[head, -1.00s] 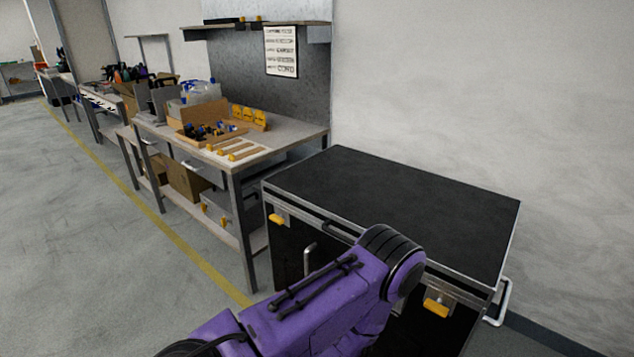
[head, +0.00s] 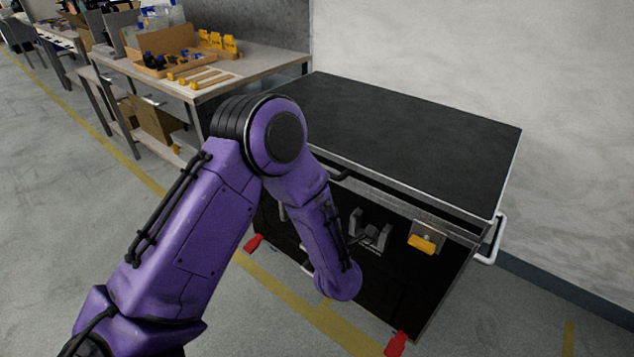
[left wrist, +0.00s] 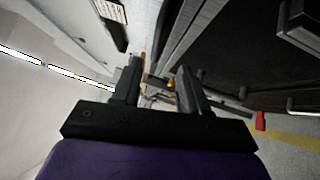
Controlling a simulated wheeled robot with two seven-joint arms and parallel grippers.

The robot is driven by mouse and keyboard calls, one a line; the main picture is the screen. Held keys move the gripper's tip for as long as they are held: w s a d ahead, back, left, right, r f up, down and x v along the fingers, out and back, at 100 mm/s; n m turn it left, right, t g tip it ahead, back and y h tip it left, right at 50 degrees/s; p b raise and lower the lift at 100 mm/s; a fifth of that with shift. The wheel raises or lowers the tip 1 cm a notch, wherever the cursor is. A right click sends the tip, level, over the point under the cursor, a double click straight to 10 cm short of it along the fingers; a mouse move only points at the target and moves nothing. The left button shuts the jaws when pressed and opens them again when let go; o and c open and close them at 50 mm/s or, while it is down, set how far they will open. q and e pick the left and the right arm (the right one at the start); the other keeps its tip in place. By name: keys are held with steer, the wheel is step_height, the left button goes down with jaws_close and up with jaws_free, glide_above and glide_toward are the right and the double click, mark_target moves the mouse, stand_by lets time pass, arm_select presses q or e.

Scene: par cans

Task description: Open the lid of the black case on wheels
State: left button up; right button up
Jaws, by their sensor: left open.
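The black case on wheels (head: 400,115) stands against the wall in the head view. Its wide black lid has a metal rim, and a dark gap shows under the lid's front edge toward the right. A yellow-handled latch (head: 421,243) is on the right of its front face. My left gripper (head: 370,222) is in front of that face, left of this latch and just below the lid's edge. Its two grey fingers are apart in the left wrist view (left wrist: 158,85), with nothing held between them. My left arm hides the left part of the front. My right gripper is out of view.
A white side handle (head: 494,240) sticks out at the case's right. Red caster parts (head: 397,344) show at floor level. Open floor lies at left.

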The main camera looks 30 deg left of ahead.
arm_select(q)
steer(key=p+x, duration=0.1)
steer(key=x, duration=0.9)
steer(key=shift+a+r, duration=0.15)
steer(key=shift+a, duration=0.05)
jaws_close()
